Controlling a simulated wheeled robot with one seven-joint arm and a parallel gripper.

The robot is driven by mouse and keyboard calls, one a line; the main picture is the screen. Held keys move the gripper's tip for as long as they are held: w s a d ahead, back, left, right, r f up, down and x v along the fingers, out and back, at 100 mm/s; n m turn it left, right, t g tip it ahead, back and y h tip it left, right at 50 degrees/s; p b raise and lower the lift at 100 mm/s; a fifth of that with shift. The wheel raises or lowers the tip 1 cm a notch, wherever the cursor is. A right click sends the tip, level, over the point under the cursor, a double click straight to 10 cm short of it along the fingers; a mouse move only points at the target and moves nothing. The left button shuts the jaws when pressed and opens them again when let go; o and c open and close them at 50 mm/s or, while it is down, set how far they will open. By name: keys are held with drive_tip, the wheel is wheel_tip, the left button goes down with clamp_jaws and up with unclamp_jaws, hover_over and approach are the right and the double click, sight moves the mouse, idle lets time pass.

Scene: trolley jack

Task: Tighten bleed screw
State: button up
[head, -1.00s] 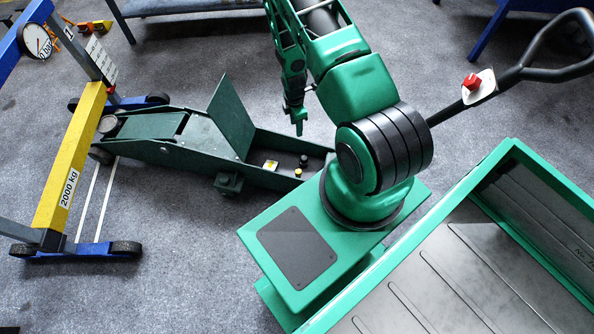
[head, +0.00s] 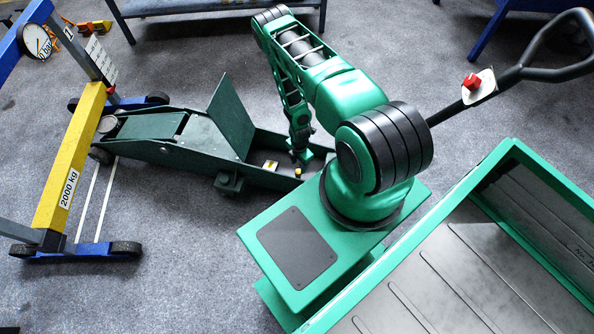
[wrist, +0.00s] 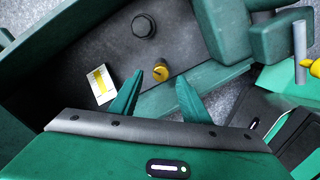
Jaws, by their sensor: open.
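The dark green trolley jack (head: 160,140) stands on the floor with its cover plate (head: 231,120) raised. A small yellow screw, apparently the bleed screw (wrist: 160,70), stands in the jack's open tray; it also shows in the head view (head: 298,172). My gripper (wrist: 160,76) points down into the tray. Its two green fingers are open, one on each side of the screw in the wrist view, with nothing held. I cannot tell the height of the fingertips above the screw. In the head view my gripper partly covers the tray's right end.
A black round cap (wrist: 143,26) and a yellow-and-white label (wrist: 100,77) are close by in the tray. The jack's long handle (head: 545,75) rises at the right. A yellow-and-blue 2000 kg frame (head: 75,150) stands at the left. A green-rimmed bin (head: 410,250) is at lower right.

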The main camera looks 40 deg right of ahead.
sight(299, 171)
drive_tip(key=shift+f, duration=2.2)
